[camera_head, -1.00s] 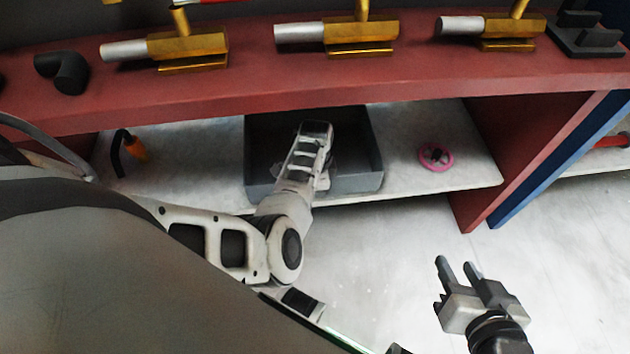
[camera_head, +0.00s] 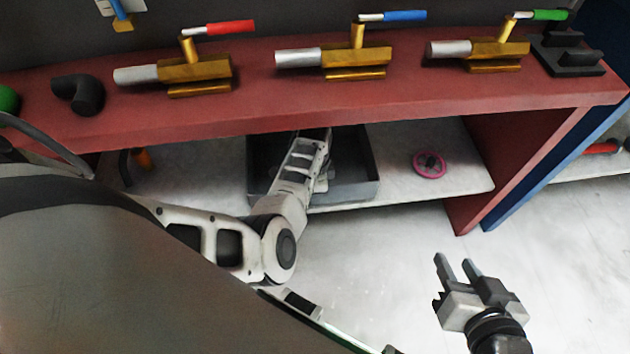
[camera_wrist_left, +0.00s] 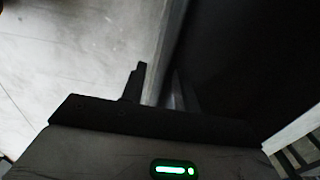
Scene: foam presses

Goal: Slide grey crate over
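The grey crate (camera_head: 358,190) sits on the lower shelf under the red worktop. The worktop hides its far side. My left forearm lies across it, and the left gripper is hidden under the worktop edge in the head view. In the left wrist view the left gripper (camera_wrist_left: 160,85) is open, its fingers apart. A grey wall of the crate (camera_wrist_left: 174,45) appears to run between them, with a gap beside the left finger. The dark crate inside fills the right of that view. My right gripper (camera_head: 455,262) is open and empty over the floor at lower right.
The pale shelf (camera_head: 400,185) has free room around a pink wheel (camera_head: 429,164) right of the crate. An orange-and-black item (camera_head: 140,160) lies at left. The red worktop (camera_head: 420,100) overhangs and carries brass valves; a red side panel (camera_head: 520,150) closes the right end.

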